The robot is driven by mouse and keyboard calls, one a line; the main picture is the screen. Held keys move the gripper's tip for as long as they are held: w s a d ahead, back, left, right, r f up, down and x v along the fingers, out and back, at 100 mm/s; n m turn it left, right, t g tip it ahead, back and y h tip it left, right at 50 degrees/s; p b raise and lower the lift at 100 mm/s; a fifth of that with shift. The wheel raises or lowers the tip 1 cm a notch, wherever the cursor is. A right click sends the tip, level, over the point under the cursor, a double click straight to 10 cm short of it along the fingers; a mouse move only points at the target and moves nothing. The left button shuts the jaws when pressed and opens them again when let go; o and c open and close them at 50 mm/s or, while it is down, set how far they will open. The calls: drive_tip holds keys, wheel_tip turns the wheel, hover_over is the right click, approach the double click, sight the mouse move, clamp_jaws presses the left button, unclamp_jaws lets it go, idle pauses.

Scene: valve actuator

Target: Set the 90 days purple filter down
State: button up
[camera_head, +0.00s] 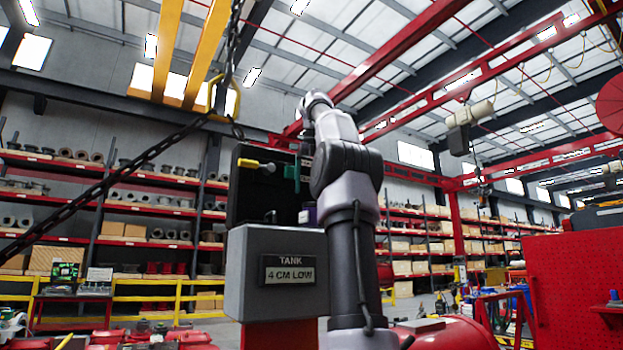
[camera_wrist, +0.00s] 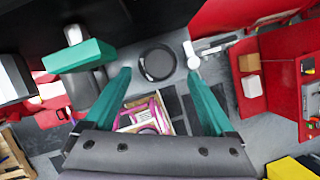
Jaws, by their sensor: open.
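My gripper (camera_wrist: 158,76) is open in the wrist view, its two teal fingers spread apart with nothing held between them. A purple-pink object with pale bands (camera_wrist: 145,112) shows between the fingers, inside a light-edged open box or tray. It looks apart from both fingers. I cannot read a label on it, so I cannot tell if it is the 90 days filter. In the head view, a small purple patch (camera_head: 308,215) shows behind the grey tank box, mostly hidden by the box and my arm.
The grey box (camera_head: 248,262) reads "TANK 4 CM LOW". A dark cabinet with a yellow handle (camera_head: 250,164) stands behind it. A black round part (camera_wrist: 157,62) lies beyond the fingertips. A chain (camera_head: 110,180) hangs left.

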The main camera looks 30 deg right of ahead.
drive_tip(key=shift+v, duration=1.05)
